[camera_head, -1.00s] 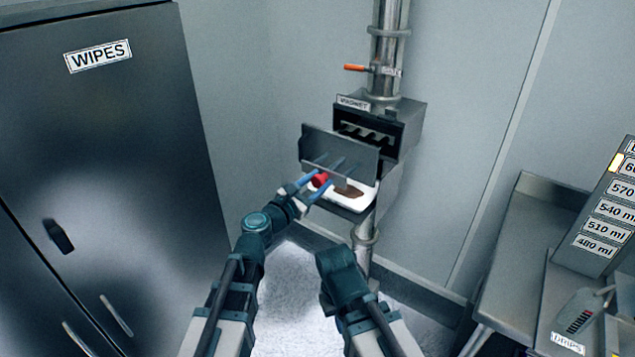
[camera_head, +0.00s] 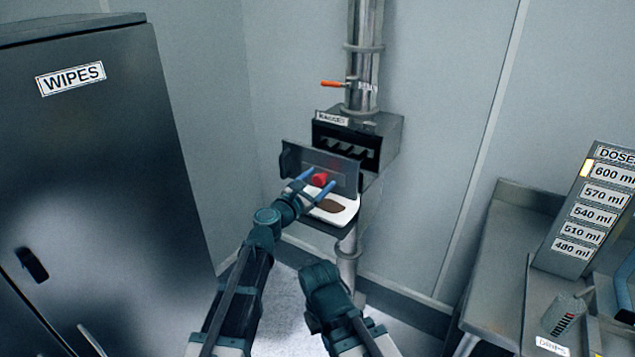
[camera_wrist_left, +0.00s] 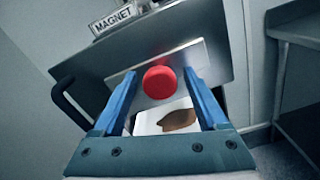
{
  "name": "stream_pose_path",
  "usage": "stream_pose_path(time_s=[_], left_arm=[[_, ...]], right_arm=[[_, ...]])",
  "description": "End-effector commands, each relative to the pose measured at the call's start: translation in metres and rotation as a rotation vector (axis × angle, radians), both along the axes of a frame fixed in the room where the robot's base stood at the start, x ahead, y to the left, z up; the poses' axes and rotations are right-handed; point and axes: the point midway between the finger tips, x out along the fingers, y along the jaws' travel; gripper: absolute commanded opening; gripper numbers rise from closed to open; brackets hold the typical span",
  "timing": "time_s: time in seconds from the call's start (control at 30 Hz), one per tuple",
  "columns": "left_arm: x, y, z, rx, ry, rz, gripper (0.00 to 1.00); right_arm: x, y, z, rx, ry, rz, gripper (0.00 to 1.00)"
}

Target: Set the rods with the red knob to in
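The red knob (camera_head: 319,179) sits in front of a small light metal plate (camera_wrist_left: 190,58), close to the larger grey front plate (camera_head: 345,178). This front plate stands out from the magnet housing (camera_head: 384,140), and dark rod shapes (camera_head: 340,150) show in the gap. In the left wrist view, the red knob (camera_wrist_left: 160,82) is centred between the blue fingers of my left gripper (camera_wrist_left: 162,85), with a gap on both sides. My left gripper (camera_head: 314,186) is open around the knob. My right arm shows low in the head view, but its gripper does not.
A white tray (camera_head: 347,213) with brown powder lies below the front plate. A black handle (camera_wrist_left: 68,102) sticks out at the plate's left. A pipe with an orange lever (camera_head: 331,84) rises above the housing. A dark cabinet (camera_head: 100,170) stands left, a metal bench (camera_head: 500,250) right.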

Motion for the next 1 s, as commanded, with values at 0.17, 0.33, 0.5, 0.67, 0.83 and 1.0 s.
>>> stream_pose_path(time_s=[0.17, 0.33, 0.5, 0.67, 0.83, 1.0], left_arm=[[0.0, 0.0, 0.0, 0.0, 0.0, 0.0, 0.75], [-0.005, 0.004, 0.0, 0.0, 0.0, 0.001, 0.75], [-0.03, 0.02, 0.0, 0.0, 0.0, 0.001, 0.75], [-0.06, 0.041, 0.0, 0.0, -0.001, 0.002, 0.75], [-0.087, 0.061, 0.0, 0.0, -0.001, 0.002, 0.75], [-0.104, 0.074, 0.0, 0.0, 0.0, 0.001, 0.75]], right_arm=[[0.0, 0.0, 0.0, 0.0, 0.0, 0.0, 0.0], [0.0, 0.0, 0.0, 0.0, 0.0, 0.0, 0.0], [0.0, 0.0, 0.0, 0.0, 0.0, 0.0, 0.0], [0.0, 0.0, 0.0, 0.0, 0.0, 0.0, 0.0], [0.0, 0.0, 0.0, 0.0, 0.0, 0.0, 0.0], [0.0, 0.0, 0.0, 0.0, 0.0, 0.0, 0.0]])
